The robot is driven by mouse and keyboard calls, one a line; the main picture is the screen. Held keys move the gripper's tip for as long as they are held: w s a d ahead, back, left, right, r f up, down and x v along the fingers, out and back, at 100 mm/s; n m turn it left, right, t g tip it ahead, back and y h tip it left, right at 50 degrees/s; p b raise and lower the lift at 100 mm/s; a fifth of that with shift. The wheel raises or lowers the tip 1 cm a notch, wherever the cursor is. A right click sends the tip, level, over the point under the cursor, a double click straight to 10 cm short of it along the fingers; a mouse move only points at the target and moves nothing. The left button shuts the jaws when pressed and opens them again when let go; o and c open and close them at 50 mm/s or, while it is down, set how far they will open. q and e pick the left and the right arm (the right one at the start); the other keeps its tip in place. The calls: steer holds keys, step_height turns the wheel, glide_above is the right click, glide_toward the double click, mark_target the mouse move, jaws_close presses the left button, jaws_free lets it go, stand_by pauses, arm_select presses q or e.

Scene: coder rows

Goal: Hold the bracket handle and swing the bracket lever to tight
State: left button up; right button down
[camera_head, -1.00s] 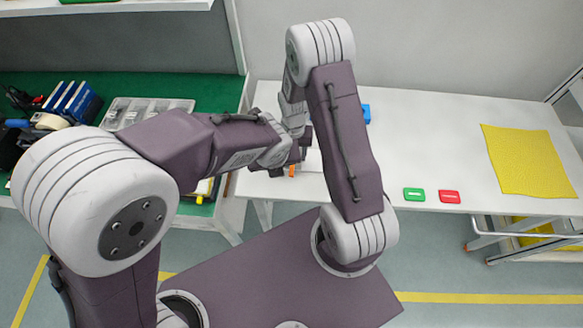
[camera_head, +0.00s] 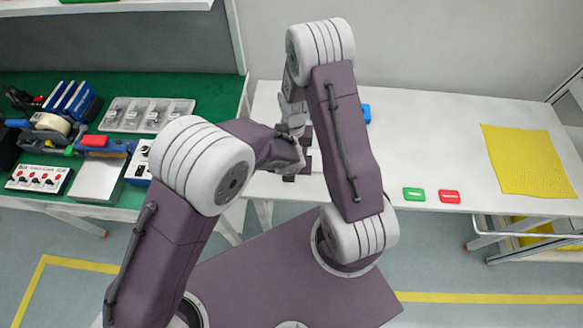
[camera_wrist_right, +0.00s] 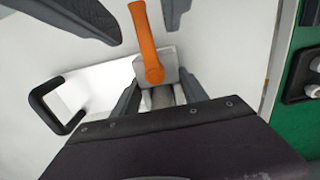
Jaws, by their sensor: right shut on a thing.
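The orange bracket lever (camera_wrist_right: 148,45) shows in the right wrist view, pivoting on a grey block (camera_wrist_right: 157,72) and pointing up in the picture. My right gripper (camera_wrist_right: 160,93) is shut on a pale grey cylindrical part, likely the bracket handle (camera_wrist_right: 163,97), just below the block. Two grey fingertips of my left gripper (camera_wrist_right: 146,36) stand apart on either side of the lever's free end, with gaps visible. In the head view my left gripper (camera_head: 288,164) is low over the white table, close to my right gripper; the arms hide the bracket there.
A white plate (camera_wrist_right: 98,88) with a black U-shaped handle (camera_wrist_right: 57,106) lies beside the bracket. The white table (camera_head: 430,150) holds a blue item (camera_head: 366,113), green tag (camera_head: 414,194), red tag (camera_head: 449,196) and yellow cloth (camera_head: 528,160). The green bench (camera_head: 215,95) at left is cluttered.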

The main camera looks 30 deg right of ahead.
arm_select(q)
steer(key=shift+f, duration=0.1)
jaws_close()
stand_by(1.4)
